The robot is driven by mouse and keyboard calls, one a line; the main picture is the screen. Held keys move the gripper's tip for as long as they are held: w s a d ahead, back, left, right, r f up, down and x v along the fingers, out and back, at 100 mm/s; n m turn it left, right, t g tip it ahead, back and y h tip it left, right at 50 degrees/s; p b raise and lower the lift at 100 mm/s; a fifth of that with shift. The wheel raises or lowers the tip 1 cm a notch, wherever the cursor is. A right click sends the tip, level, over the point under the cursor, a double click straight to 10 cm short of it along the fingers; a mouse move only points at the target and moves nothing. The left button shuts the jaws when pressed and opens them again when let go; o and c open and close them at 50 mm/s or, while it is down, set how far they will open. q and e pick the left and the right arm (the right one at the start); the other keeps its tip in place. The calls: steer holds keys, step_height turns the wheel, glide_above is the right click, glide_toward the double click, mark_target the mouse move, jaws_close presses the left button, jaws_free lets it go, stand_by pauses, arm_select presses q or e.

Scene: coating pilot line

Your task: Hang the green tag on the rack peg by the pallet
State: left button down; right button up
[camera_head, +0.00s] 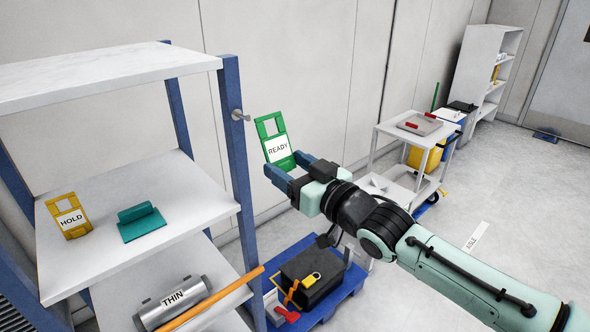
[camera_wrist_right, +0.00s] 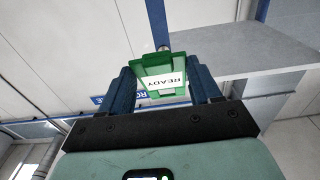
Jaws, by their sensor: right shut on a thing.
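The green tag (camera_head: 275,142) has a white READY label and a square opening at its top. My right gripper (camera_head: 284,169) is shut on the tag's lower end and holds it upright in the air. The rack peg (camera_head: 239,115) sticks out from the blue rack post (camera_head: 238,150), a little left of the tag. The tag and peg look apart in the head view. In the right wrist view, the tag (camera_wrist_right: 163,77) sits between the two blue fingers (camera_wrist_right: 165,88). The pallet (camera_head: 347,283) is blue and lies on the floor below. My left gripper is out of view.
The rack shelf (camera_head: 180,200) holds a yellow HOLD tag (camera_head: 68,216) and a teal block (camera_head: 140,221). A THIN roll (camera_head: 172,304) lies below. A black case (camera_head: 311,275) sits on the pallet. A white cart (camera_head: 390,132) stands behind my right arm.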

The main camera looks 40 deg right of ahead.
steer(key=shift+w+a+f+p, duration=0.1)
steer(key=shift+w+p, duration=0.1)
steer(key=shift+w, duration=0.85)
steer(key=shift+w+a+f+p, duration=0.1)
steer(key=shift+w+p, duration=0.1)
steer(key=shift+w, duration=0.8)
steer(key=shift+w+a+f+p, duration=0.1)
steer(key=shift+w+f+p, duration=0.1)
steer(key=shift+w, duration=0.7)
steer(key=shift+w+f+p, duration=0.15)
steer(key=shift+w+p, duration=0.1)
steer(key=shift+w, duration=0.65)
steer(key=shift+w+a+f+p, duration=0.1)
steer(key=shift+w+f+p, duration=0.1)
steer(key=shift+w, duration=0.7)
steer(key=o, duration=1.1)
